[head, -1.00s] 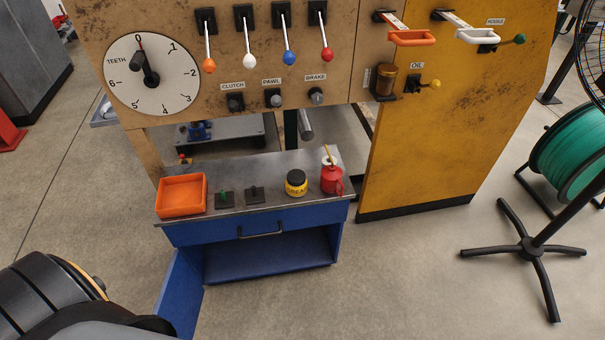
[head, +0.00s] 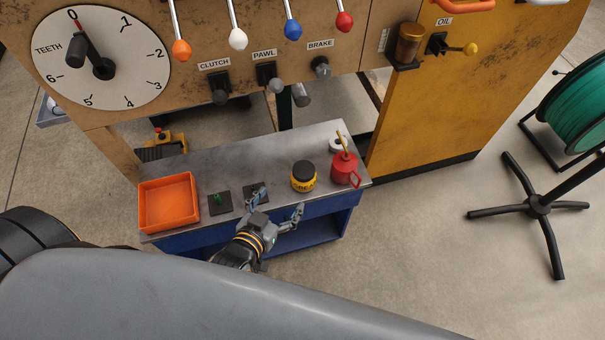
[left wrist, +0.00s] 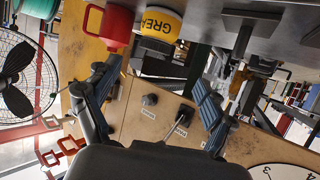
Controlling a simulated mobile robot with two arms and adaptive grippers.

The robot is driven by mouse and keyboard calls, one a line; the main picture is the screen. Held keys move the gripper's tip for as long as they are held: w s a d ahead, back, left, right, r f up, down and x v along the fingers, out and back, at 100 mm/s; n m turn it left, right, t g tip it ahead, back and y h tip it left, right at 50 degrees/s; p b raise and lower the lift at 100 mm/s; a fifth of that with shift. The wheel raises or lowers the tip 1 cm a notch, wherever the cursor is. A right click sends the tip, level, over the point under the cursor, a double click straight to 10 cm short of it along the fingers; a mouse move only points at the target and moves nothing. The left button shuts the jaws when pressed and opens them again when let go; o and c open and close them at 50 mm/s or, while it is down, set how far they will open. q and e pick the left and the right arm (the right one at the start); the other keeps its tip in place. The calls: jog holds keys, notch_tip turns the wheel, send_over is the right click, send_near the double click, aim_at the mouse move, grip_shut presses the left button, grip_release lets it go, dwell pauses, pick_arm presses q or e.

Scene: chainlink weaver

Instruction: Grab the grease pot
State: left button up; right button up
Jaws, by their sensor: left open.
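The grease pot (head: 303,178) is a small yellow jar with a black lid. It stands upright on the metal top of the blue cabinet, just left of the red oil can (head: 344,169). My left gripper (head: 277,206) is open and empty at the cabinet's front edge, a little left of the pot and nearer to me. In the left wrist view, which is upside down, the yellow pot (left wrist: 158,21) shows beyond the spread fingers (left wrist: 155,76), with clear space between. My right gripper is not in view.
An orange tray (head: 145,213) and two dark plates (head: 220,204) lie left of the pot. The panel with levers and dial (head: 100,65) rises behind the bench. Bare metal top (head: 240,160) lies behind the pot.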

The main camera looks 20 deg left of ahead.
pick_arm(q)
send_near(303, 170)
jog(key=shift+w+f, duration=0.65)
jog(key=shift+f, duration=0.15)
jog(key=x, duration=0.2)
jog(key=shift+w+f, duration=0.35)
jog(key=shift+w, duration=0.15)
jog(key=shift+w+d, duration=0.1)
jog(key=shift+w, duration=0.1)
jog(key=x, duration=0.2)
jog(key=r+x, duration=0.1)
jog(key=x, duration=0.1)
jog(key=shift+w+d+f, duration=0.1)
jog(key=shift+w, duration=0.25)
jog(key=shift+w+f, duration=0.1)
jog(key=shift+w, duration=0.2)
jog(key=shift+c, duration=0.2)
jog(key=c, duration=1.4)
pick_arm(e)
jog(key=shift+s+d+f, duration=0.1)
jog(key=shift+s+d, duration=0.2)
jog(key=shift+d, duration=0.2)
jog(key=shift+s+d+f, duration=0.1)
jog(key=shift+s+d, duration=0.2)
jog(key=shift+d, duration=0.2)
